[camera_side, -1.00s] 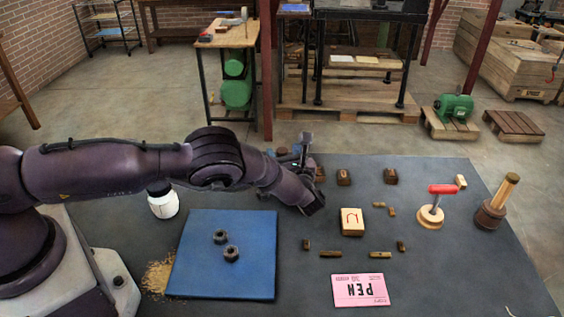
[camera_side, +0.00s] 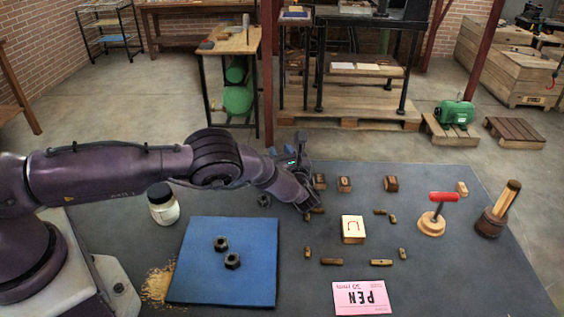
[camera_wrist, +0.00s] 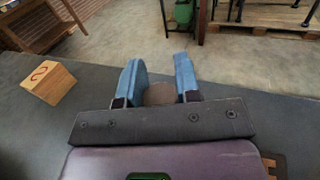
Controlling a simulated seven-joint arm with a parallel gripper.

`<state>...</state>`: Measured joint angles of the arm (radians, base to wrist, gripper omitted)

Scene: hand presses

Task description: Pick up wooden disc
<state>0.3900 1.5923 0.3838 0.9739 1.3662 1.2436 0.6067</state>
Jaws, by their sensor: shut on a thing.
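My gripper shows in the wrist view (camera_wrist: 158,85) with two blue fingertips on either side of a brown, rounded piece, the wooden disc (camera_wrist: 158,95). Only part of the disc shows between the fingers; the dark gripper body covers the rest.
A red-handled stamp (camera_side: 438,212) and a wooden-handled tool (camera_side: 498,212) stand farther right. The blue board (camera_side: 200,280) holds two nuts. A jar (camera_side: 163,204) stands behind it.

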